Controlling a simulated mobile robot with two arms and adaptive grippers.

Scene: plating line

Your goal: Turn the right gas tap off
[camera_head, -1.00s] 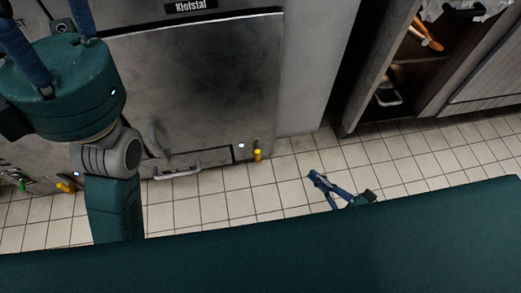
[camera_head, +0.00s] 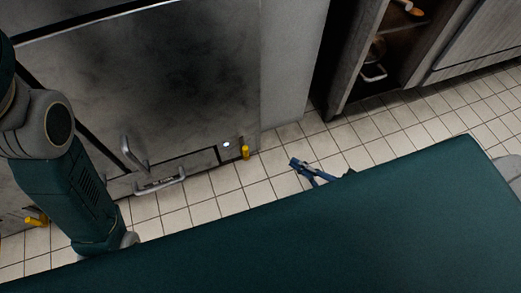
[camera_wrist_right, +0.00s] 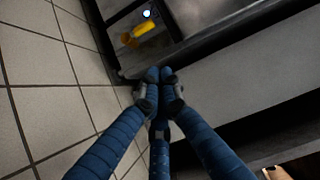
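The right gas tap (camera_head: 245,152) is a small yellow handle low on the front of the steel appliance, beside a small white light. It also shows at the top of the right wrist view (camera_wrist_right: 145,28), apart from my fingers. My right gripper (camera_head: 294,163) is to the right of the tap, above the floor tiles. In the right wrist view its blue fingers (camera_wrist_right: 160,75) come together at the tips with nothing visible between them. My left arm comes down at the left; its gripper is out of sight.
The steel appliance (camera_head: 150,80) has a drawer-like handle (camera_head: 160,184) low on its front. Another yellow tap (camera_head: 36,221) is at the far left. An open cabinet (camera_head: 345,75) stands at the right. Tiled floor (camera_head: 235,200) lies between. My teal body covers the bottom of the head view.

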